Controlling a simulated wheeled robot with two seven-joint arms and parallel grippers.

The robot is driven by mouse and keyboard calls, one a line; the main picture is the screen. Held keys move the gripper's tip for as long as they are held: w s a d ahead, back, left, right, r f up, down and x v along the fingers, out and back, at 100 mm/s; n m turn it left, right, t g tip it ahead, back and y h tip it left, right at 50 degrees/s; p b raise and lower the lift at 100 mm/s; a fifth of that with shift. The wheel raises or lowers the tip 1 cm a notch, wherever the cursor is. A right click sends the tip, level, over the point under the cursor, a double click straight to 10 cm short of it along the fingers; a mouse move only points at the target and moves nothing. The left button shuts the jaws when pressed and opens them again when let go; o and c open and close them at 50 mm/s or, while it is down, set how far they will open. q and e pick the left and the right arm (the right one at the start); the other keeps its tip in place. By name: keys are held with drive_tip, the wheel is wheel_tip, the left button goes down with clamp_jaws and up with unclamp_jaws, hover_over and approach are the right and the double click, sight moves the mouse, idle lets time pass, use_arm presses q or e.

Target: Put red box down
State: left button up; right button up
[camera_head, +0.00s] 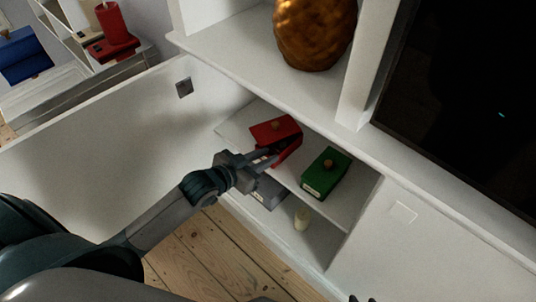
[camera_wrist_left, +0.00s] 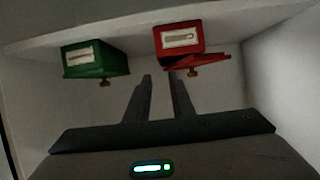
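The red box (camera_head: 276,131) with a wooden knob sits on the upper shelf inside the open cabinet. It also shows in the upside-down left wrist view (camera_wrist_left: 180,38), with its lid tilted and standing a little off the body. My left gripper (camera_head: 274,156) is at the box's near side. In the wrist view its two fingers (camera_wrist_left: 159,75) are apart with nothing seen between them; one tip is close to the lid's edge, and I cannot tell whether it touches. Dark tips at the head view's bottom edge may be my right gripper (camera_head: 361,299), mostly out of frame.
A green box (camera_head: 325,174) stands right of the red box on the same shelf (camera_head: 237,130). Below are a grey box (camera_head: 268,192) and a pale candle-like object (camera_head: 301,218). The open cabinet door (camera_head: 90,135) is at left. A gold vase (camera_head: 313,32) stands above.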

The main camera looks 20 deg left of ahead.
idle(0.3)
use_arm(q)
drive_tip(key=s+d+f+g, duration=0.2)
drive_tip(key=s+f, duration=0.1)
drive_tip(key=s, duration=0.5)
drive_tip(key=s+d+f+n+g+y, duration=0.1)
drive_tip(key=s+f, duration=0.3)
drive_tip(key=s, duration=0.5)
drive_tip(key=s+d+f+g+y, duration=0.1)
drive_tip(key=s+d+f+g, duration=0.2)
drive_tip(key=s, duration=0.5)
drive_tip(key=shift+s+d+f+n, duration=0.3)
drive_tip(key=shift+d+f, duration=0.3)
